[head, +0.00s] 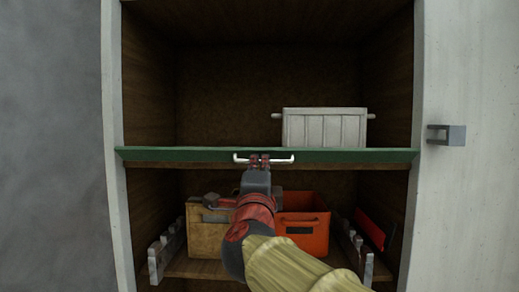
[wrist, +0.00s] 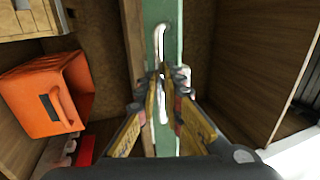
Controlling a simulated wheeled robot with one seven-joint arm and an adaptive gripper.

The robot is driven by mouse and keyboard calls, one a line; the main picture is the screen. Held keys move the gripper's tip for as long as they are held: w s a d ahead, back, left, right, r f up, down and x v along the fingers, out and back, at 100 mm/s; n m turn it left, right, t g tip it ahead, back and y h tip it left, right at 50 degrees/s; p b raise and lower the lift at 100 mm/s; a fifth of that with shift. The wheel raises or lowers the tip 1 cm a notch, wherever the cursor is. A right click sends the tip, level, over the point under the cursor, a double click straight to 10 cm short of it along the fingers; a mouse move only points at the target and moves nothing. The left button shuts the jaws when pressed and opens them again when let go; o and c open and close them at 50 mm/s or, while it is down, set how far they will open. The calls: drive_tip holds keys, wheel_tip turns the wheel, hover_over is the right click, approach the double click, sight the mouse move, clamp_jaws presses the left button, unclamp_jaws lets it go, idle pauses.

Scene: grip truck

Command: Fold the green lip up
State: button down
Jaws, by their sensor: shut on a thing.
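The green lip (head: 180,155) is a long narrow strip across the front edge of the upper shelf, spanning the cabinet opening. It appears thin in the head view, and its exact tilt is hard to tell. It runs upright through the wrist view (wrist: 175,48). A pale metal bar handle (head: 284,159) is fixed at its middle and also shows in the wrist view (wrist: 158,38). My gripper (head: 259,161) is shut on this handle near its middle. In the wrist view, the two fingers (wrist: 162,75) close around the bar. The fingers hide part of the handle.
A white slatted crate (head: 325,130) with side handles stands on the upper shelf, right of centre. Below are an orange bin (head: 305,232) and a wooden box (head: 205,236). A grey bracket (head: 447,135) sticks out on the right. The upper shelf's left side is clear.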

sight(260, 149)
drive_tip(key=shift+w+r+g+p, duration=0.15)
drive_tip(key=shift+r+g+p, duration=1.3)
drive_tip(key=shift+p, duration=5.65)
drive_tip(key=g+p, duration=0.1)
drive_tip(key=p, duration=0.4)
drive_tip(key=r+g+p, duration=0.1)
drive_tip(key=g+p, duration=0.1)
drive_tip(key=p, duration=0.4)
drive_tip(key=shift+w, duration=0.35)
drive_tip(key=g+p, duration=0.1)
drive_tip(key=p, duration=0.4)
drive_tip(key=shift+w+r+g, duration=0.25)
drive_tip(key=shift+w+g, duration=0.1)
drive_tip(key=shift+w+r+g+p, duration=0.1)
drive_tip(key=shift+w+g+p, duration=0.3)
drive_tip(key=shift+g+p, duration=0.6)
drive_tip(key=c, duration=2.2)
unclamp_jaws()
drive_tip(key=shift+w+d, duration=0.1)
drive_tip(key=shift+r, duration=0.15)
